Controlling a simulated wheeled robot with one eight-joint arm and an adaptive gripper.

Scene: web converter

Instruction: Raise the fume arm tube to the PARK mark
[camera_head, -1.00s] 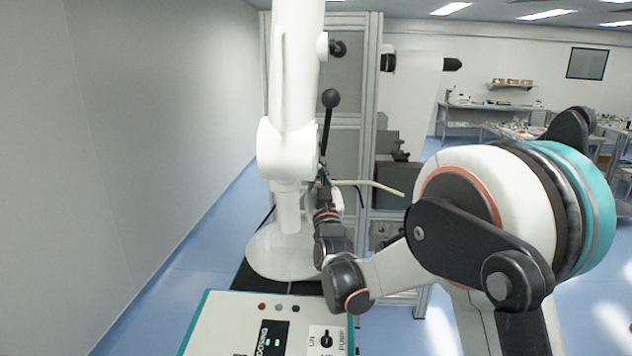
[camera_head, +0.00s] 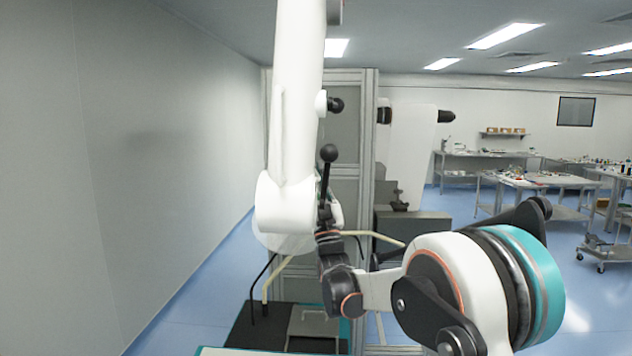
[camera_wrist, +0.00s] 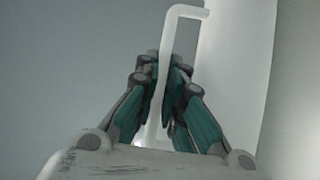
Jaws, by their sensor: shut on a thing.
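The fume arm's white tube (camera_head: 297,95) stands upright at centre left in the head view. A white lower sleeve (camera_head: 285,207) and a hood partly hidden behind it are at its lower end. My gripper (camera_head: 325,212) is at the sleeve's right side; its fingers are small and partly hidden there. In the wrist view, my gripper (camera_wrist: 168,85) is shut around a white bent handle (camera_wrist: 182,12), which runs up between the teal fingers. A pale wide surface stands right of it. I cannot make out a PARK mark in either view.
A black-ball lever (camera_head: 328,155) and a dark knob (camera_head: 335,104) stick out beside the tube. A grey-framed cabinet (camera_head: 345,90) stands behind. A pale bent hose (camera_head: 385,238) passes behind my wrist. A wall (camera_head: 170,150) is on the left. Benches (camera_head: 540,180) are far right.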

